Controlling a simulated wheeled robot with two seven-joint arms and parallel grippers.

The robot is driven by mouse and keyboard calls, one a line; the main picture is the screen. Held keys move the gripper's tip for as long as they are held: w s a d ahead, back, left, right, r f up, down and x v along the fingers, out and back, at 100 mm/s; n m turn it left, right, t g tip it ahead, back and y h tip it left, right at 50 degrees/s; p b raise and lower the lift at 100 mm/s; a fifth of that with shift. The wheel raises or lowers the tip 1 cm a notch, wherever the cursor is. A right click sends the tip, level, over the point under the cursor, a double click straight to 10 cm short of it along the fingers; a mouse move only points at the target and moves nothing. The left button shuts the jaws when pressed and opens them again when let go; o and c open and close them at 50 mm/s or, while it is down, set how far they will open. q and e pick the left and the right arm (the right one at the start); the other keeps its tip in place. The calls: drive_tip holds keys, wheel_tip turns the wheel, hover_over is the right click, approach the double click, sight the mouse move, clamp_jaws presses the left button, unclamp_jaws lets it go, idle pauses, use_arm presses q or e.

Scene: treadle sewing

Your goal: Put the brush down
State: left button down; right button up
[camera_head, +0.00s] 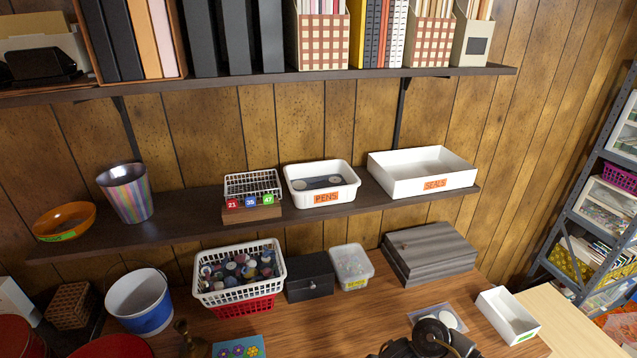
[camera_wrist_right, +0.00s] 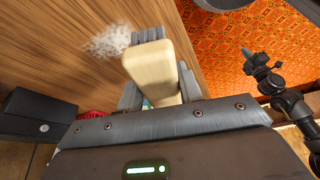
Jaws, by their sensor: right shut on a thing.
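In the right wrist view, my right gripper (camera_wrist_right: 158,90) is shut on the brush (camera_wrist_right: 152,72). The brush has a pale cream body, and a grey ribbed end, perhaps its bristles, points away from the gripper. The brush is over or against the wooden tabletop (camera_wrist_right: 75,30); I cannot tell whether it touches. A patch of whitish fluff (camera_wrist_right: 108,42) lies on the wood beside the grey end. The brush cannot be made out in the head view. My left gripper is not in view.
A black jointed stand (camera_wrist_right: 280,90) is near the gripper at right, before orange patterned cloth (camera_wrist_right: 225,45).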

drive_tip(key=w+a+r+m+t+b, duration=0.1)
drive_tip(key=w+r+m+b, duration=0.15)
drive_tip(key=w+r, duration=0.4)
drive_tip(key=w+a+r+m+b, duration=0.1)
drive_tip(key=w+r+b, duration=0.25)
drive_tip(key=r, duration=0.65)
drive_tip(key=s+d+r+m+t+h+b, duration=0.1)
drive_tip(key=s+d+r+m+b, duration=0.1)
drive_tip(key=d+r+m, duration=0.3)
drive_tip(key=s+d+r+m+t+h+b, duration=0.1)
drive_tip(key=s+d+r+m+h+b, duration=0.1)
drive_tip(key=d+r, duration=0.5)
drive_tip(key=s+m+b, duration=0.1)
drive_tip(key=m+b, duration=0.1)
drive_tip(key=m, duration=0.1)
drive_tip(key=shift+r+t, duration=0.15)
drive_tip(key=shift+t, duration=0.25)
drive_tip(key=shift+w+d, duration=0.1)
drive_tip(key=shift+d, duration=0.05)
